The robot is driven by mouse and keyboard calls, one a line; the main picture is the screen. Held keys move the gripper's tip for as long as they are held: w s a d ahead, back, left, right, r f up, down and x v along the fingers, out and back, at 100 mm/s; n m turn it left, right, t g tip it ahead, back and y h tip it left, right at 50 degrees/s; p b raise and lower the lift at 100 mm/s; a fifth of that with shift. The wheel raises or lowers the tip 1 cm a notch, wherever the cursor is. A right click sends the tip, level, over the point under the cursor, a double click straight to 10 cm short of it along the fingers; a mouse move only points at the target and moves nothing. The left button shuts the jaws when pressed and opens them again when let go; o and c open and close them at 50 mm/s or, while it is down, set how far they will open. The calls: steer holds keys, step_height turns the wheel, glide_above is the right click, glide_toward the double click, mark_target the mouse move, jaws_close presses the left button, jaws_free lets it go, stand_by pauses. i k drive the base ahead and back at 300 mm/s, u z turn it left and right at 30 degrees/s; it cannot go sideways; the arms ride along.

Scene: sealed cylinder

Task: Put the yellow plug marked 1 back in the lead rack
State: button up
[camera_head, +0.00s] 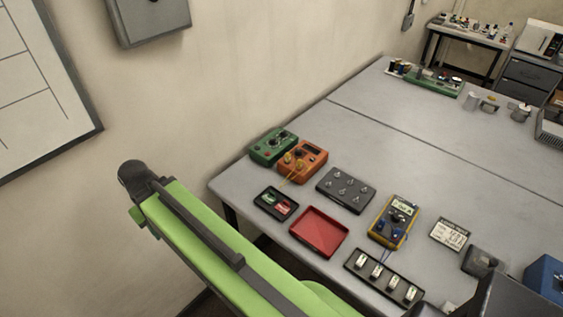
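Small yellow plug-like parts (289,158) sit on the front of an orange meter (312,163) on the grey table, and a thin yellow lead runs down from them. I cannot read any number on them. A black strip with several pale upright pieces (349,265) lies near the table's front edge and may be the lead rack. I cannot tell for sure. My green arm (215,235) crosses the lower left. My gripper is not in view.
A green meter (273,146) stands beside the orange one. A small black tray (262,206), an empty red tray (318,232), a black box with several knobs (345,190), a yellow multimeter (394,221) and a white card (450,234) lie around. The table's middle (420,150) is clear.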

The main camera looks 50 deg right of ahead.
mark_target(287, 155)
steer(key=u, duration=0.15)
steer(key=k, duration=0.85)
steer(key=z, duration=0.2)
steer(key=i, duration=1.35)
steer(key=u, duration=0.05)
